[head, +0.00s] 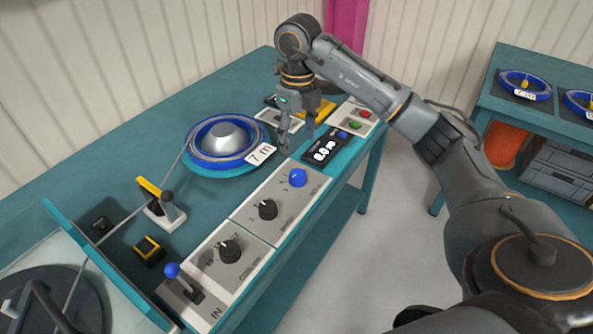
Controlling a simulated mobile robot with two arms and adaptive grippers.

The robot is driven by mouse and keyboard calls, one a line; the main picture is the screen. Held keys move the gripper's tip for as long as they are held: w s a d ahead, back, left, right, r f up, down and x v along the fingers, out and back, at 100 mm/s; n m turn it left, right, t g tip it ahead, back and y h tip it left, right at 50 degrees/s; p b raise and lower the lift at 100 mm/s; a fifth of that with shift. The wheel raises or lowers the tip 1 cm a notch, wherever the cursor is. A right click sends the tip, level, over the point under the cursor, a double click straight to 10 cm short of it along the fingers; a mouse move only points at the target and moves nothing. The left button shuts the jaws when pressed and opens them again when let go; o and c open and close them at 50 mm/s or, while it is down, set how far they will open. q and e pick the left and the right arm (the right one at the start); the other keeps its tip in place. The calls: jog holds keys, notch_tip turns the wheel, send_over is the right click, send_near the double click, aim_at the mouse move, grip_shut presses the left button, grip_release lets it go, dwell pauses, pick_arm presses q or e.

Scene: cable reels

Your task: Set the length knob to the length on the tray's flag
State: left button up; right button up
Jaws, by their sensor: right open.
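A blue reel tray (190,152) sits on the teal bench, with a silver dome in its middle. Its white flag (260,154) reads 7 m. The sloped front panel carries a blue knob (298,178), a black knob (267,209) and another black knob (229,250); their labels are too small to read, so I cannot tell which is the length knob. A black display (325,152) reads 0.0 or 8.0 m. My right gripper (297,146) is open and empty, pointing down above the blue knob, near the display. My left gripper is out of view.
A blue-tipped lever (172,270) stands at the panel's near end. A yellow-handled clamp (149,187) and a cable (122,222) lie left of the panel. Red and green buttons (360,119) are at the far end. A second table (497,102) with tagged reels stands right, across open floor.

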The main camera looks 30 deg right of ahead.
aim_at(298, 173)
notch_tip(298, 173, down, 11)
jog(key=shift+r+p, duration=0.1)
jog(key=shift+p, duration=0.2)
jog(key=c, duration=1.2)
